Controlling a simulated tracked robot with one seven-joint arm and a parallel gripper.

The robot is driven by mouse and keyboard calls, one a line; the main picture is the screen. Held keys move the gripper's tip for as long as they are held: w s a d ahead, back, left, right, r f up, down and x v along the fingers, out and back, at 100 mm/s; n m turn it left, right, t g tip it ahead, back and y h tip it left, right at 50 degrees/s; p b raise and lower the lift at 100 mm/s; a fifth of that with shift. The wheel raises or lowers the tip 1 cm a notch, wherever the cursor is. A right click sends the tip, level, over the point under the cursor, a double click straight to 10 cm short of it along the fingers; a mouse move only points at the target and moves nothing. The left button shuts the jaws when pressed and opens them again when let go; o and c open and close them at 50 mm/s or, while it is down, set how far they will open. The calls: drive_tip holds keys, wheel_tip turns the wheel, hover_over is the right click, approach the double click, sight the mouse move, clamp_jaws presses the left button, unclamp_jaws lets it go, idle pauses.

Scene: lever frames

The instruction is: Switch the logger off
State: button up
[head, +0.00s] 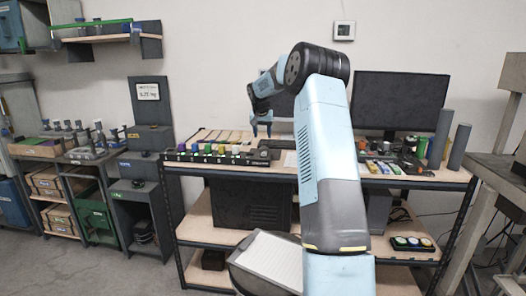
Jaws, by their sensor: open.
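My gripper (262,134) is open and points down above the left part of the workbench (420,180), with nothing between its fingers. A dark strip with a row of coloured blocks (208,156) lies along the bench's front edge, below and left of my gripper. I cannot make out a label that names the logger, and its switch is too small to tell. My blue arm covers the middle of the bench.
Two dark monitors stand at the bench's back; the right monitor (399,101) is clear of my arm. Dark cylinders (459,147) stand at the bench's right end. Lever-like parts (88,135) stand on the left bench. A grey frame (490,180) rises at the right.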

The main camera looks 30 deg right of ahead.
sight(264, 153)
drive_tip(key=x, duration=1)
drive_tip(key=shift+w+f, duration=0.1)
drive_tip(key=shift+f, duration=0.25)
drive_tip(key=shift+c, duration=0.2)
clamp_jaws()
drive_tip(key=shift+w+r, duration=0.1)
drive_tip(key=shift+w+d+r+g+y, duration=0.1)
drive_tip(key=shift+w+g+y, duration=0.05)
drive_tip(key=shift+g+y, duration=0.35)
drive_tip(key=shift+w+d+g+y, duration=0.15)
drive_tip(key=shift+g+y, duration=0.15)
drive_tip(key=shift+g, duration=0.3)
drive_tip(key=shift+o, duration=0.2)
unclamp_jaws()
